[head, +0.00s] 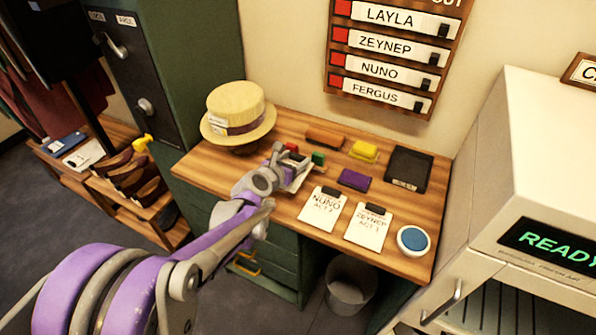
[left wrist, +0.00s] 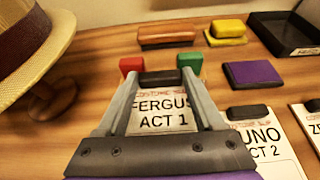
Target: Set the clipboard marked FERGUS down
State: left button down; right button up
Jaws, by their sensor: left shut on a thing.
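The FERGUS clipboard (left wrist: 160,113), a white sheet reading ACT 1 with a dark clip, lies between the fingers of my left gripper (left wrist: 158,80) in the left wrist view. In the head view the left gripper (head: 288,166) is over the middle of the wooden table (head: 283,222), shut on this clipboard (head: 297,181), which is mostly hidden by the hand. I cannot tell whether the clipboard touches the table. The NUNO clipboard (head: 322,211) and the ZEYNEP clipboard (head: 367,228) lie flat to its right. My right gripper is not in view.
A straw hat (head: 237,112) on a stand is at the left. Small red (left wrist: 131,65) and green (left wrist: 190,63) blocks are just beyond the fingertips. A purple block (head: 354,180), yellow block (head: 364,150), black tray (head: 409,170) and blue round pad (head: 413,240) stand further right.

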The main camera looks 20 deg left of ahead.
pick_arm(q)
jog(key=shift+f, duration=2.25)
jog(key=shift+b, duration=0.3)
jog(key=shift+f, duration=0.25)
grip_release()
jog(key=shift+r, duration=0.1)
